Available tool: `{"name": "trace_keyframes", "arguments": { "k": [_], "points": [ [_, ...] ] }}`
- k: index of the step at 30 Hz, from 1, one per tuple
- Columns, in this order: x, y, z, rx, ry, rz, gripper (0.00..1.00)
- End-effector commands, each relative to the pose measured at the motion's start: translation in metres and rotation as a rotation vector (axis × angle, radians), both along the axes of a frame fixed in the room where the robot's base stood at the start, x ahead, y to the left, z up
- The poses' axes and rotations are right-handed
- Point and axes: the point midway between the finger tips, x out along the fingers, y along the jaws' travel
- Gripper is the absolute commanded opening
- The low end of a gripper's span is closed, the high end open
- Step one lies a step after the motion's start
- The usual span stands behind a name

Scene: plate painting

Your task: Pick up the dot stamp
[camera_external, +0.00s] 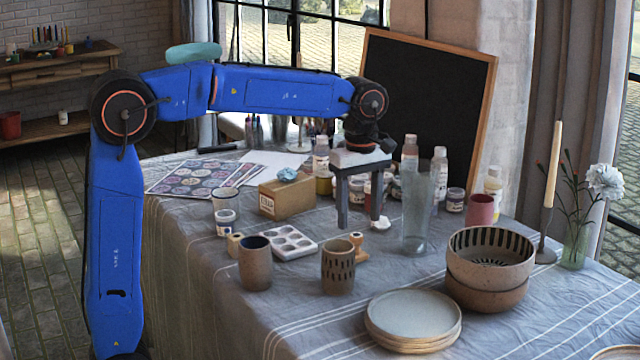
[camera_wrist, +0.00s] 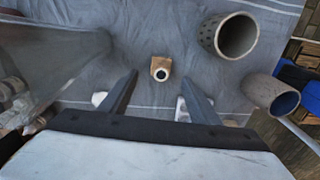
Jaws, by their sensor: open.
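The dot stamp, a small wooden piece with a dark round end, stands on the grey cloth in the wrist view (camera_wrist: 160,68). It also shows in the external view (camera_external: 357,246), just behind the speckled cup (camera_external: 338,266). My gripper (camera_external: 359,220) points down above the table, a little above and behind the stamp. Its two fingers are spread wide and empty. In the wrist view my gripper (camera_wrist: 159,77) has the stamp centred between and just beyond its fingertips. The fingers appear apart from the stamp.
A clear glass (camera_external: 418,212) stands right of the stamp. A blue-lined cup (camera_external: 255,264) and a white paint palette (camera_external: 290,251) lie to its left. Stacked plates (camera_external: 412,318) and bowls (camera_external: 487,290) are in front and right. Paint bottles crowd behind my gripper.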

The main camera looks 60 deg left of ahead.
Motion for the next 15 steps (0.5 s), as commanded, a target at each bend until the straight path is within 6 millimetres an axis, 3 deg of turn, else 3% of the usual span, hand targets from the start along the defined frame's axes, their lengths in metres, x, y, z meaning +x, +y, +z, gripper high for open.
{"name": "trace_keyframes", "arguments": {
  "k": [3,15],
  "points": [
    [-0.001,0.000,-0.019,0.000,0.002,0.000,0.56],
    [-0.002,0.002,-0.051,0.000,0.002,0.000,0.56]
  ]
}}
